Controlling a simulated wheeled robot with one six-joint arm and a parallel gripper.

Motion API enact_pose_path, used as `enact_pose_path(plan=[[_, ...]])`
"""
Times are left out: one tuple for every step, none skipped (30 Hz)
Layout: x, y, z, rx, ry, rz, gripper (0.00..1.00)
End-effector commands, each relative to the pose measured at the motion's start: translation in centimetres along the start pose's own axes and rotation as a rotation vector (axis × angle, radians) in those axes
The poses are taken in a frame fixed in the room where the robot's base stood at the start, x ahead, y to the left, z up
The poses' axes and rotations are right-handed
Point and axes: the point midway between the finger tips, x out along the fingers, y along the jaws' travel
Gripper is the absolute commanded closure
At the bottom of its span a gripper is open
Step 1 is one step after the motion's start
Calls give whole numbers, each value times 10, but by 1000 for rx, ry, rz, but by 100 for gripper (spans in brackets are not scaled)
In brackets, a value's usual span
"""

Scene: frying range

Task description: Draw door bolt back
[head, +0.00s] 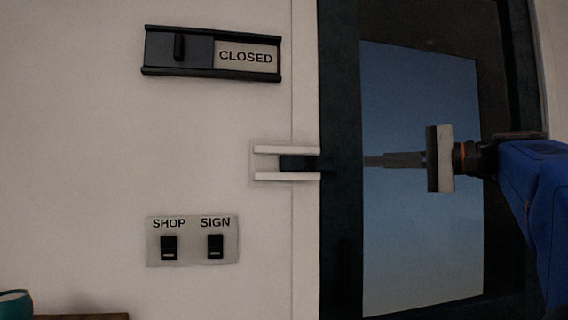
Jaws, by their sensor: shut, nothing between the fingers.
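The door bolt (299,163) is a short dark bar. Its left end lies between the two arms of a white bracket (284,149) on the wall. Its right part blends into the dark door frame (340,90), so its handle cannot be made out. My gripper (368,161) comes in from the right at the bolt's height, with its thin grey fingers pointing left. The fingers are together and empty. Their tips appear at the frame's inner edge, right of the bolt; whether they touch anything cannot be told.
A slider sign (247,57) reading CLOSED is above left of the bolt. A plate with SHOP and SIGN switches (191,240) is below left. The door's glass pane (415,100) lies behind my gripper. A teal object (14,303) shows at the bottom left.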

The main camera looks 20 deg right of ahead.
Motion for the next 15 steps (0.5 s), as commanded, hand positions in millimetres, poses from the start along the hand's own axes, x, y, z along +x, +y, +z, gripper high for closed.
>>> enact_pose_path(plan=[[5,0,0,0,-2,0,100],[8,0,1,0,-3,0,100],[12,0,1,0,-3,1,100],[15,0,0,0,-2,1,100],[18,0,1,0,-3,1,100],[22,0,1,0,-3,1,100],[25,0,0,0,-2,1,100],[28,0,0,0,-2,1,100],[31,0,1,0,-3,1,100],[34,0,0,0,-2,1,100],[37,0,0,0,-2,0,100],[41,0,1,0,-3,0,100],[44,0,1,0,-2,0,100],[47,0,1,0,-2,0,100],[51,0,1,0,-3,0,100]])
